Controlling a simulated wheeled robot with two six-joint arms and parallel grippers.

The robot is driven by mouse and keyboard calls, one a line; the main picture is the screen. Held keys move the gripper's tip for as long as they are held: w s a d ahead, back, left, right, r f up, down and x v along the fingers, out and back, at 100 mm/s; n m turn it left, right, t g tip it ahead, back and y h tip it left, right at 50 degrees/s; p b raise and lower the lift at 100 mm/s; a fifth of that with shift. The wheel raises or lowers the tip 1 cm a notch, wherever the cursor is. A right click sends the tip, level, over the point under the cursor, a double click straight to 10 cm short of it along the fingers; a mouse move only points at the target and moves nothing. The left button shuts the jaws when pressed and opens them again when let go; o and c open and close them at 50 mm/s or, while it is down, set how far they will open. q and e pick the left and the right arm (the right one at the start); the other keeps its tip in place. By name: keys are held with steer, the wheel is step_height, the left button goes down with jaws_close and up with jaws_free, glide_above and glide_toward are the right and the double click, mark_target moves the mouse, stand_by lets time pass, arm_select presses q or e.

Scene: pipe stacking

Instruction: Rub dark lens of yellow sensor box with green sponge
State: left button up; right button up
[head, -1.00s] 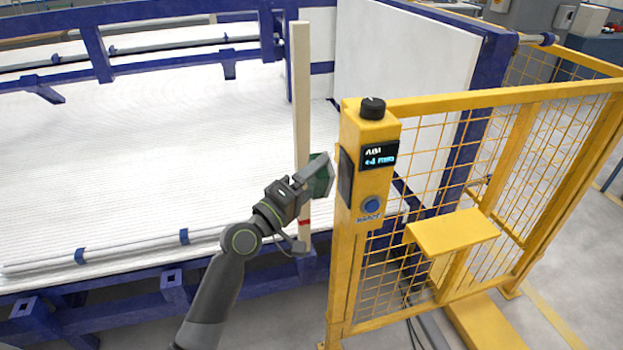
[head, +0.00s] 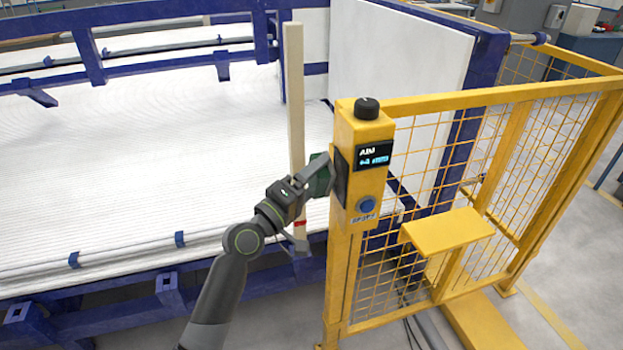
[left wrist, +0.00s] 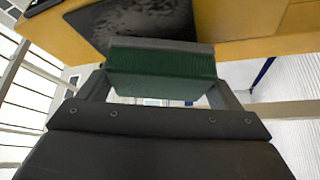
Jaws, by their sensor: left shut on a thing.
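The yellow sensor box (head: 363,150) stands upright on a yellow post, with a black knob on top, a small display and a blue button on its front. Its dark lens (head: 341,178) is on the left side face. In the left wrist view the dark lens (left wrist: 135,22) shows greyish smudges. My left gripper (head: 318,178) is shut on the green sponge (head: 323,170). The sponge (left wrist: 160,75) lies between the fingers in the left wrist view, its grey edge at or very close to the lens; contact is hard to tell. My right gripper is not in view.
A pale upright post (head: 294,110) with a red band stands just behind my left gripper. A yellow mesh fence (head: 440,160) and a yellow shelf (head: 446,230) are right of the box. A blue-framed bed with a white ribbed surface (head: 130,150) fills the left.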

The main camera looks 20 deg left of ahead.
arm_select(q)
steer(key=shift+w+d, duration=0.2)
steer(key=shift+d, duration=0.15)
steer(key=shift+s, duration=0.1)
